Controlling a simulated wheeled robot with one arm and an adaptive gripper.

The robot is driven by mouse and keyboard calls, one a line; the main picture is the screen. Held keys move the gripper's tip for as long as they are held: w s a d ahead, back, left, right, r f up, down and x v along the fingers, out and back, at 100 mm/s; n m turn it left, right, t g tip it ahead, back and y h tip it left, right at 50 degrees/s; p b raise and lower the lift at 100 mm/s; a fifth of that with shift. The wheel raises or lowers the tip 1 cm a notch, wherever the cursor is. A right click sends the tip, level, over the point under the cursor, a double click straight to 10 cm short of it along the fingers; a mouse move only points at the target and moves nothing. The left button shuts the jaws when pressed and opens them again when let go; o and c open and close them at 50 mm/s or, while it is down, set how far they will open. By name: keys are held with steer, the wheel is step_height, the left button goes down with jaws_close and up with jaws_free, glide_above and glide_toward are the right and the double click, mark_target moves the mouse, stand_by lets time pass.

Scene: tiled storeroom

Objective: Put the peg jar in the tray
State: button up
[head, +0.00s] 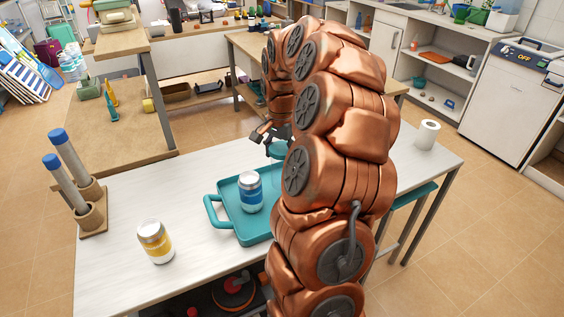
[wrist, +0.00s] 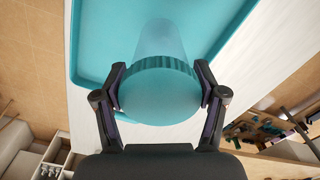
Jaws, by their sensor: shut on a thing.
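My gripper (head: 274,134) is shut on a jar with a ribbed teal lid (head: 277,149), which I take to be the peg jar. In the wrist view the fingers (wrist: 160,98) grip either side of the lid, and the jar's pale see-through body (wrist: 160,40) extends beyond it. Its contents cannot be made out. The teal tray (head: 220,196) lies on the white table, partly hidden behind my arm. In the wrist view the tray (wrist: 92,50) shows behind the jar, near its edge. Whether the jar touches the tray cannot be told. A blue-labelled jar (head: 250,191) stands inside the tray.
A yellow-labelled jar (head: 155,243) stands on the white table (head: 185,180) left of the tray. A wooden stand with two blue-capped tubes (head: 78,170) is at the left end. A paper roll (head: 427,134) stands at the right end. Bare tabletop lies between.

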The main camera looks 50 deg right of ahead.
steer(key=shift+w+d, duration=0.1)
steer(key=shift+w, duration=0.15)
steer(key=shift+f+p, duration=0.5)
steer(key=shift+f, duration=1.25)
steer(key=shift+f, duration=0.25)
steer(key=o, duration=1.8)
steer(key=shift+c, duration=0.2)
steer(key=shift+r, duration=0.1)
step_height(320, 180, up, 12)
steer(key=shift+f+b, duration=0.2)
steer(key=shift+b, duration=0.6)
steer(key=shift+r, duration=0.35)
